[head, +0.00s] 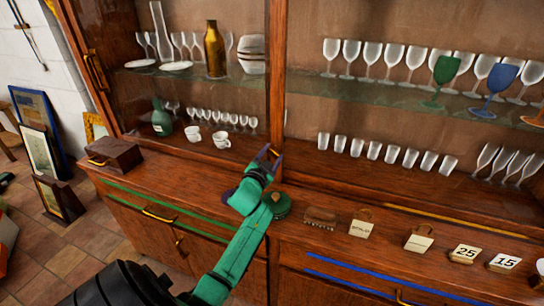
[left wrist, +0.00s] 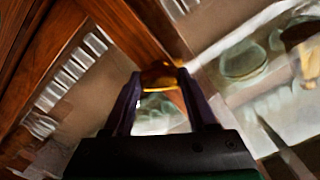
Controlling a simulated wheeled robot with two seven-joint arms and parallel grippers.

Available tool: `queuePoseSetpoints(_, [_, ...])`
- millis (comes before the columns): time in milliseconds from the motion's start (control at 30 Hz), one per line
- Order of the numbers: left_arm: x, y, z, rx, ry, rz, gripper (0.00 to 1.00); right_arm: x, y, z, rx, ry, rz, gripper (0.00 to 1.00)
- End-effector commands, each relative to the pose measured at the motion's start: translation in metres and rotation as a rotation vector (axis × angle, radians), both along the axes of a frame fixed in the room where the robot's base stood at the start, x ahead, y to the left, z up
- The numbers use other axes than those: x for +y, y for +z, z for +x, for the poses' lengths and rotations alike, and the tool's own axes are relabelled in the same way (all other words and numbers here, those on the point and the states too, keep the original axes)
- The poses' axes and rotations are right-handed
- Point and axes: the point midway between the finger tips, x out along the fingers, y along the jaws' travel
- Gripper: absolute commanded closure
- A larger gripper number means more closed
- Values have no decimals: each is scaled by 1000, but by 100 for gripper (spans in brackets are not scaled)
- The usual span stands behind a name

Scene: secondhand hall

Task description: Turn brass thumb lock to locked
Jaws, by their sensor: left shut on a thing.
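The brass thumb lock (left wrist: 158,76) shows in the left wrist view as a shiny amber-gold piece between the fingertips, at the wooden frame of the cabinet. My left gripper (head: 268,154) has its dark purple fingers at the upright post between the two glass-fronted bays in the head view. In the left wrist view the same gripper (left wrist: 160,92) is shut on the brass thumb lock, a finger on each side. The fingers hide much of the lock, and I cannot tell which way it is turned. My right gripper is in neither view.
On the wooden ledge below stand a green round object (head: 279,206), a brush (head: 321,216), card signs (head: 361,225) and number signs (head: 465,253). A brown box (head: 114,155) sits at the left. Glassware (head: 365,60) fills the shelves behind the panes.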

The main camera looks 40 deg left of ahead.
Motion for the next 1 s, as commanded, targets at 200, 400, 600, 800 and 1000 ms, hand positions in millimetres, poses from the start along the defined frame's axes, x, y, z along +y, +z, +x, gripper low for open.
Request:
queuePoseSetpoints(200, [0, -3, 0, 70, 0, 193, 98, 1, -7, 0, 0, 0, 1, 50])
queuePoseSetpoints(400, [0, -3, 0, 132, -1, 372, 98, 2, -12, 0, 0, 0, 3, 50])
queuePoseSetpoints(600, [0, -3, 0, 196, 0, 550, 98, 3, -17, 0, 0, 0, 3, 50])
queuePoseSetpoints(800, [0, -2, 0, 252, 0, 713, 98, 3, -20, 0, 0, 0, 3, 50])
queuePoseSetpoints(1000, [0, -2, 0, 295, 0, 838, 98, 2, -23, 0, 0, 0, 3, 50])
